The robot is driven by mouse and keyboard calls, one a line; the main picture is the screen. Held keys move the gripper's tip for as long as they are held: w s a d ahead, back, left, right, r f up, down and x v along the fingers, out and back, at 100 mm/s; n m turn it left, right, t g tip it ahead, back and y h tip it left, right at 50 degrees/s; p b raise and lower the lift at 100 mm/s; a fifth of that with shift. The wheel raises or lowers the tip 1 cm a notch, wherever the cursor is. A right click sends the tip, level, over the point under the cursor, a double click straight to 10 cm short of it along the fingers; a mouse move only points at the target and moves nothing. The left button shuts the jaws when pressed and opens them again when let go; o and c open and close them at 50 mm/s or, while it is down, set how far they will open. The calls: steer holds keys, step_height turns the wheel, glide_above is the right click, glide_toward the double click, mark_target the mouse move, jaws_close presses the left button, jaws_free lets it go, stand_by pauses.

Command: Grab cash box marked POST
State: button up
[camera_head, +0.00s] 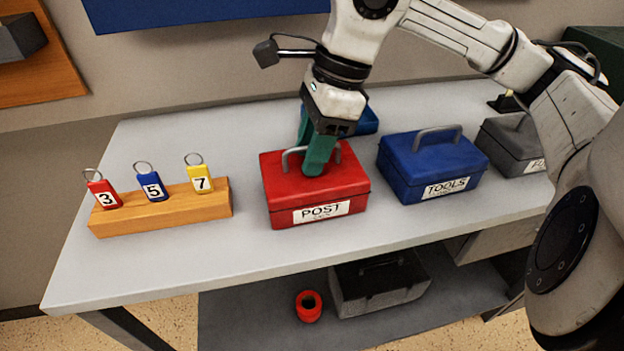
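The red cash box (276,198) stands on the grey table, with a white label reading POST on its front and a grey handle (289,157) on its lid. My gripper (312,155) points down over this lid. Its two green fingers are apart, one in front of the handle and the other farther back. The front finger covers the middle of the handle. I cannot tell whether either finger touches the handle or the lid. The box sits flat on the table.
A blue TOOLS box (428,172) stands close on the right, with a grey box (512,146) beyond it. Another blue object (368,122) is behind my gripper. A wooden block (160,212) holds numbered key tags at left. A dark box (380,284) and red ring (308,306) lie below.

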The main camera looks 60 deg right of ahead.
steer(key=shift+c, duration=0.2)
jaws_close()
steer(key=shift+r, duration=0.1)
stand_by(1.0)
